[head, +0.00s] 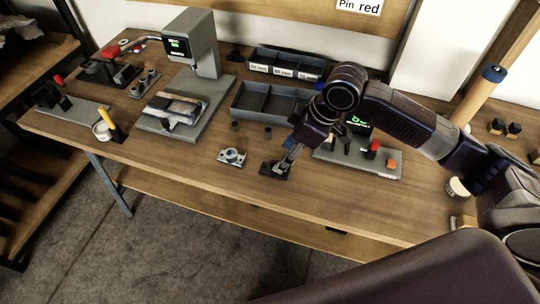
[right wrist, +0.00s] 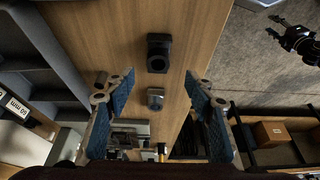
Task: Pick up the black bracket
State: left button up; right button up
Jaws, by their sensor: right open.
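The black bracket (head: 268,169) lies on the wooden table near its front edge, partly hidden by my right gripper (head: 286,162). In the right wrist view the black bracket (right wrist: 159,53) is a dark block with a round hole, ahead of the fingers and roughly midway between their lines. My right gripper (right wrist: 157,92) is open and empty, with blue pads facing each other. A silver bracket (head: 232,156) sits left of the black one; it also shows in the right wrist view (right wrist: 155,98). A dark gripper-like shape (right wrist: 300,40), apparently my left gripper, shows at upper right; its opening is unclear.
Grey bins (head: 264,101) stand behind the brackets. A grey fixture (head: 385,160) with a red button and a display is to the right. A grey press-like machine (head: 200,50) stands at the left. Bare table lies in front of the silver bracket.

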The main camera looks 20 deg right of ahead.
aim_at(266, 168)
jog(key=shift+w+d+r, duration=0.15)
jog(key=shift+w+d, duration=0.05)
jog(key=shift+w, duration=0.15)
jog(key=shift+s+x, duration=0.15)
jog(key=shift+x, duration=0.6)
jog(key=shift+s+x, duration=0.15)
jog(key=shift+x, duration=0.55)
jog(key=p+x, duration=0.1)
jog(key=x, duration=0.2)
jog(key=shift+f, duration=0.4)
jog(key=shift+w+a+f, duration=0.1)
jog(key=shift+a+f, duration=0.05)
jog(key=shift+f, duration=0.1)
pick_arm(q)
jog(key=shift+s+r, duration=0.5)
jog(key=shift+s, duration=0.15)
pick_arm(e)
jog(key=c, duration=1.3)
